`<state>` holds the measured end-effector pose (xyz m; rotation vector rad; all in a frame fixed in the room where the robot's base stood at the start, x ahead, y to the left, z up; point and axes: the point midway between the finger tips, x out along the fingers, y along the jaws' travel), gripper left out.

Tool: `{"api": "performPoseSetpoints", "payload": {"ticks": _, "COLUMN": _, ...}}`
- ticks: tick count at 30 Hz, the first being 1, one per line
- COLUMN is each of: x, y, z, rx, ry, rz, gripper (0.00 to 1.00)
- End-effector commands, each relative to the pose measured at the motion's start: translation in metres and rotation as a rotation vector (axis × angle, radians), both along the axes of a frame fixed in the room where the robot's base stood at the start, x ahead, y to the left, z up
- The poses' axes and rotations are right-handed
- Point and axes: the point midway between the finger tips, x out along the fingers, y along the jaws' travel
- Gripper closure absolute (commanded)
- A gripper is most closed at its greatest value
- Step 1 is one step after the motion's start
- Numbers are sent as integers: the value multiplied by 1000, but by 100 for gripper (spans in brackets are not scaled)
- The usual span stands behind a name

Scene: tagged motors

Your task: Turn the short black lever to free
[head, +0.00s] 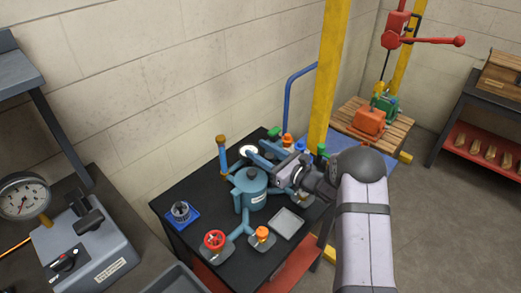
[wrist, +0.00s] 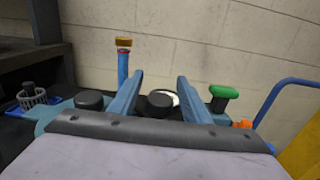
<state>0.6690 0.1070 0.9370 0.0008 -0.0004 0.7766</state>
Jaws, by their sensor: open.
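A grey box (head: 88,252) stands on the dark bench at the left of the head view. A short black lever (head: 68,263) is on its sloping face, by a small red spot. I cannot read its markings or tell its setting. A larger black handle (head: 86,216) stands on top of the box. My gripper (head: 259,153) is far to the right of the box, above the black table by the blue-green machine (head: 250,191). In the wrist view my gripper (wrist: 160,88) has its two blue fingers apart with nothing held between them. The lever is not seen there.
A round gauge (head: 22,196) stands behind the box. A yellow post (head: 331,70) and blue rail (head: 289,95) rise behind. A dark shelf (head: 40,60) overhangs the left bench.

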Motion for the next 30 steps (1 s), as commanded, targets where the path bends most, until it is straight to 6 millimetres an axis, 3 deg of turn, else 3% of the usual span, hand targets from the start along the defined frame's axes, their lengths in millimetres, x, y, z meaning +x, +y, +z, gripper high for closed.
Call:
{"api": "performPoseSetpoints", "payload": {"ticks": 7, "x": 0, "y": 0, "z": 0, "rx": 0, "ry": 0, "rz": 0, "gripper": 59}}
{"api": "performPoseSetpoints", "payload": {"ticks": 12, "x": 0, "y": 0, "z": 0, "rx": 0, "ry": 0, "rz": 0, "gripper": 98}}
{"api": "performPoseSetpoints", "payload": {"ticks": 20, "x": 1, "y": 1, "z": -1, "rx": 1, "ry": -1, "rz": -33, "gripper": 98}}
{"api": "performPoseSetpoints", "payload": {"ticks": 30, "x": 6, "y": -5, "z": -3, "rx": 1, "ry": -4, "rz": -255, "gripper": 98}}
